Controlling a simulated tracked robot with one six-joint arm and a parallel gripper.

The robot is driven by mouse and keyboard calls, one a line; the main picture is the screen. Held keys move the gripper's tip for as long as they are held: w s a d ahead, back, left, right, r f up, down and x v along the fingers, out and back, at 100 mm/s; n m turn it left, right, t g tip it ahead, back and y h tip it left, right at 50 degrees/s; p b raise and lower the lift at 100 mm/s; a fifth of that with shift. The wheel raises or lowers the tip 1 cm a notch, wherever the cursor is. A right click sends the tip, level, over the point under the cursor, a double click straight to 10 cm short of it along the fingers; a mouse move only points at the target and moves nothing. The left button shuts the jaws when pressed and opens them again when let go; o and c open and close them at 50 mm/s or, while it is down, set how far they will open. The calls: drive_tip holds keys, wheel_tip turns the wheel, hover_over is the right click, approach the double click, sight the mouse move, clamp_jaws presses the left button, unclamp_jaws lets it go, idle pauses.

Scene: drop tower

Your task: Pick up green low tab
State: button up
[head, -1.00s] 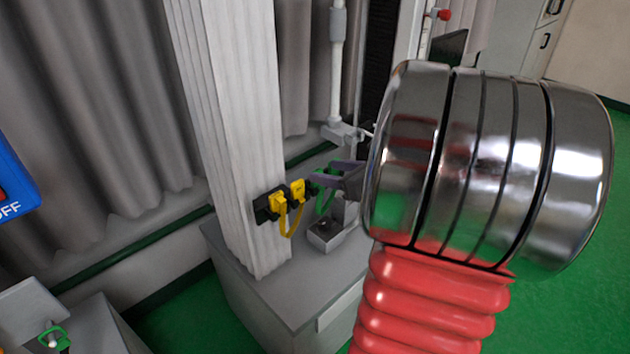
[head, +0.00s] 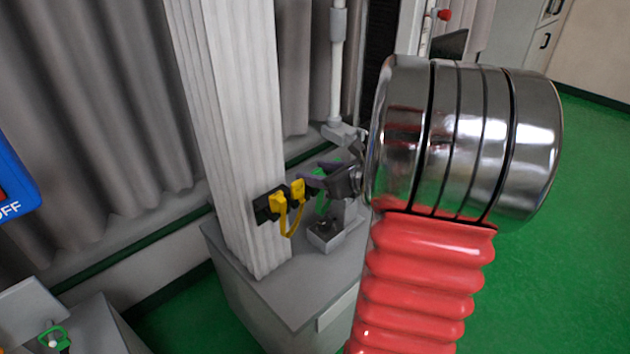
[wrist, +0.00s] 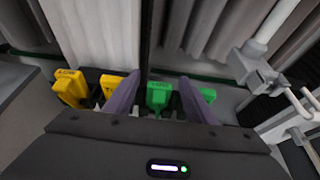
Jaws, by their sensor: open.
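Two green tabs show in the wrist view: one (wrist: 158,94) stands between my gripper's purple fingers, the other (wrist: 209,96) is partly hidden behind the right finger. Their labels are too small to read, so I cannot tell which is low. My gripper (wrist: 157,98) is open, and no contact with the green tab between its fingers can be made out. In the head view my gripper (head: 318,174) is beside the column, close to a green loop (head: 321,205); the green tabs are mostly hidden there.
Two yellow tabs, one outer (head: 278,203) and one inner (head: 298,189), sit on black holders on the pale column (head: 240,130), just left of my gripper. A yellow loop (head: 291,226) hangs below them. A white pole (head: 338,70) rises behind. A grey plinth (head: 275,300) lies below.

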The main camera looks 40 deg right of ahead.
sight(317, 171)
drive_tip(key=shift+c, duration=0.4)
drive_tip(key=c, duration=1)
drive_tip(key=shift+c, duration=0.2)
wheel_tip(317, 171, up, 10)
idle(0.4)
